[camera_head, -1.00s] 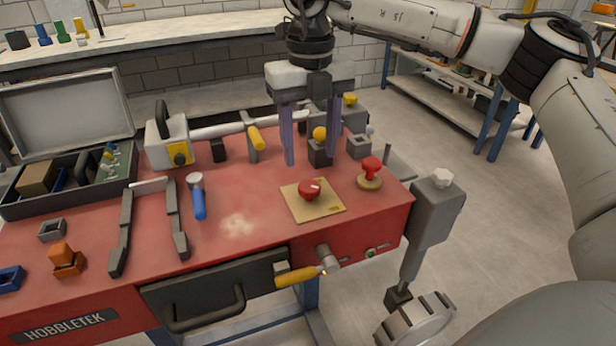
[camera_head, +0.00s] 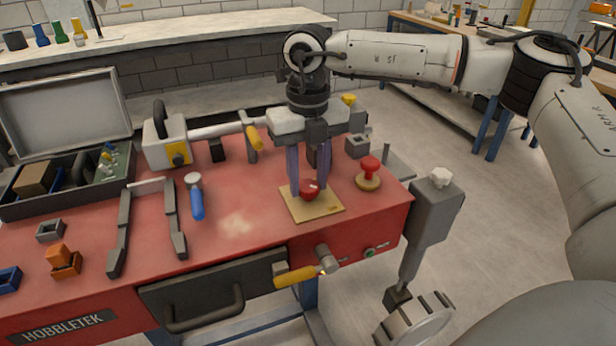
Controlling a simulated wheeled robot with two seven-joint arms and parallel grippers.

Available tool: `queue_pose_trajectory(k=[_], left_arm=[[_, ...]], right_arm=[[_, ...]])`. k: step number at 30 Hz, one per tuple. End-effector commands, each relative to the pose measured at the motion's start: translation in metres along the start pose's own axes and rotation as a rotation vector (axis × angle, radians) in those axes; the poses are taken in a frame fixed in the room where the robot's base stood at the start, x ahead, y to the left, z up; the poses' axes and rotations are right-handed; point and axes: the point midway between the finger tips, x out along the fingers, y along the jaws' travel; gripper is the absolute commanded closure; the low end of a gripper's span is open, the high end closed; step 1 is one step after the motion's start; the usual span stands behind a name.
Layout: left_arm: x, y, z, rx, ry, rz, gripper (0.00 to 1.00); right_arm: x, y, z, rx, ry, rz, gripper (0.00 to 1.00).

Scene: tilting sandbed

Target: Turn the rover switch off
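The likely rover switch is a round red knob (camera_head: 309,190) with a small white mark, on a tan square plate (camera_head: 326,208) near the right front of the red bench. My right gripper (camera_head: 308,192) points straight down over it. Its two purple-grey fingers stand on the left and right of the knob, with their tips low near the plate. The knob shows between the fingers. I cannot tell whether the fingers touch it or a small gap is left. My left gripper is not in view.
A red mushroom button (camera_head: 369,170) stands close to the right of the plate. A yellow-handled valve (camera_head: 300,276) sticks out of the bench front. A blue-handled tool (camera_head: 197,203) lies to the left. A dark block stands behind the gripper.

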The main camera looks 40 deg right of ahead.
Motion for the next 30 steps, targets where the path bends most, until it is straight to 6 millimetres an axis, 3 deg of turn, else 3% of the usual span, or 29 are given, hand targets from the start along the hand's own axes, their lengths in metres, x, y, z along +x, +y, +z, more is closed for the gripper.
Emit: queue_pose_trajectory(k=[14, 30], left_arm=[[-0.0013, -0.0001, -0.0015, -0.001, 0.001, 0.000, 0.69], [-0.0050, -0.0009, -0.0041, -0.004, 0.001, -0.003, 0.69]], right_arm=[[-0.0006, -0.0003, 0.0005, -0.089, 0.000, -0.001, 0.89], [-0.0008, -0.0002, 0.0006, -0.554, 0.000, 0.000, 0.89]])
